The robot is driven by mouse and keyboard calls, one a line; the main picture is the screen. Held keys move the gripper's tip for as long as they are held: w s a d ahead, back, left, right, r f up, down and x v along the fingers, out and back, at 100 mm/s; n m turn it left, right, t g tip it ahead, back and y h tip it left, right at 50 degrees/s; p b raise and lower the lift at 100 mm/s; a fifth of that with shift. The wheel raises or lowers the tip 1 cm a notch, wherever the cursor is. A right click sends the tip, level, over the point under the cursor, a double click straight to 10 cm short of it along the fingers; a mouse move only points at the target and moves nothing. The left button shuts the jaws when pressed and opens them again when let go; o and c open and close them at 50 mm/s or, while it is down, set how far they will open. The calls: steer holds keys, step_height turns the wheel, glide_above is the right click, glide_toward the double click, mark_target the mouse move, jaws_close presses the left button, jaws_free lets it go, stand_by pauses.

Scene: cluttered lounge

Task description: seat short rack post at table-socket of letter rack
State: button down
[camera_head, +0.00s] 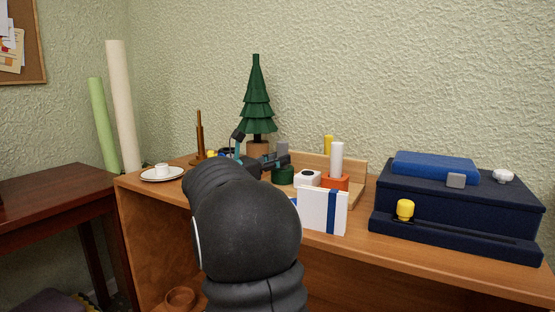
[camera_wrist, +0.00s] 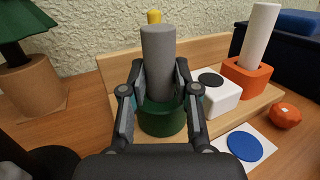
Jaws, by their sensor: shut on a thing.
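A grey cylinder, which looks like the short rack post (camera_wrist: 158,62), stands upright between the fingers of my gripper (camera_wrist: 160,78) in the wrist view. My gripper is shut on it from both sides. The post's lower end is at a round green block (camera_wrist: 162,118) on the light wooden letter rack (camera_wrist: 223,49). I cannot tell whether it is inside the block or just behind it. The head view shows the post top (camera_head: 282,148) and green block (camera_head: 283,175) beyond my arm. A white block with a dark round top (camera_wrist: 215,95) stands to the right; which block is the table-socket is unclear.
An orange block (camera_wrist: 246,82) holds a tall white cylinder (camera_wrist: 258,38) on the rack. A yellow post (camera_wrist: 154,17) stands behind. A potted green tree (camera_head: 256,100) is at the left. A white-and-blue card (camera_head: 312,209) and navy box (camera_head: 450,205) stand at the right.

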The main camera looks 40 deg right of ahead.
steer(key=shift+f, duration=0.2)
steer(key=c, duration=0.8)
jaws_free()
steer(key=a, duration=0.4)
steer(key=w+a, duration=0.1)
steer(key=a, duration=0.3)
steer(key=w+a+f, duration=0.1)
steer(key=a, duration=0.3)
steer(key=shift+f, duration=0.1)
steer(key=shift+d, duration=0.1)
